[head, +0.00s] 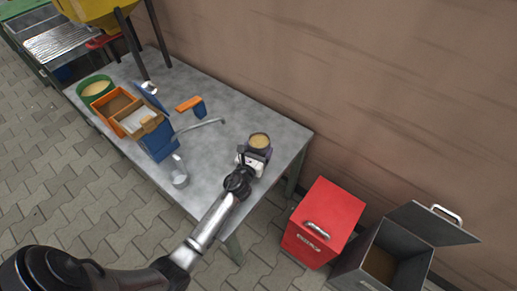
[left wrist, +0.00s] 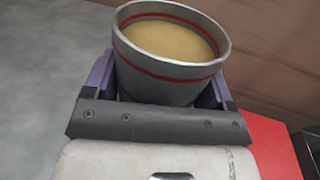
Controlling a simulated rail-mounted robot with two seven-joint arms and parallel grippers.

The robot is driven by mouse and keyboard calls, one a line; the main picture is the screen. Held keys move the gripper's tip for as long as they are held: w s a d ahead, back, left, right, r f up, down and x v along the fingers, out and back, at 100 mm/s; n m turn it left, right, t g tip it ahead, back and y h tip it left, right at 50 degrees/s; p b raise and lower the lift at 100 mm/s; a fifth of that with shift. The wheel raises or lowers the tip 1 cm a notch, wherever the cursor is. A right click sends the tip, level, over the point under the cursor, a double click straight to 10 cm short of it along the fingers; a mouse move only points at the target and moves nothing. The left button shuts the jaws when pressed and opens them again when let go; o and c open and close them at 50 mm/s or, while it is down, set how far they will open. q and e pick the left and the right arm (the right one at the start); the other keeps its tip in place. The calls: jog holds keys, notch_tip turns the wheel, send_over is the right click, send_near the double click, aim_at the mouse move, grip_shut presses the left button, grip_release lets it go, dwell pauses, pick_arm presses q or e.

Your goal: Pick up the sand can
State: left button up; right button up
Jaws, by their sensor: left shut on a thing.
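The sand can (head: 260,141) is a round grey metal can with red bands, filled with tan sand. It is at the right end of the grey table in the head view. In the left wrist view the can (left wrist: 170,55) is upright between the two purple fingers. My left gripper (head: 254,154) is shut on the can, with a finger on each side. The can's lower part is hidden by the gripper, so I cannot tell whether it touches the table. My right gripper is not in view.
The grey table (head: 225,140) also holds an orange box (head: 114,103), a green bowl (head: 95,88), a blue box (head: 159,142), an orange-handled tool (head: 190,104) and a clear cup (head: 180,178). A red bin (head: 323,222) and an open grey bin (head: 408,248) stand right of the table. A wall rises behind.

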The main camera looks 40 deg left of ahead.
aim_at(263, 134)
pick_arm(q)
jog(key=shift+r+p, duration=1.5)
jog(key=shift+r, duration=0.5)
jog(key=d+r+p, duration=0.2)
jog(key=d+r, duration=0.1)
jog(key=d, duration=0.2)
jog(key=w+d+r+p, duration=0.1)
jog(key=d+r+p, duration=0.1)
jog(key=d, duration=0.4)
jog(key=shift+r, duration=0.8)
jog(key=shift+w+d+r, duration=0.1)
jog(key=shift+d, duration=0.2)
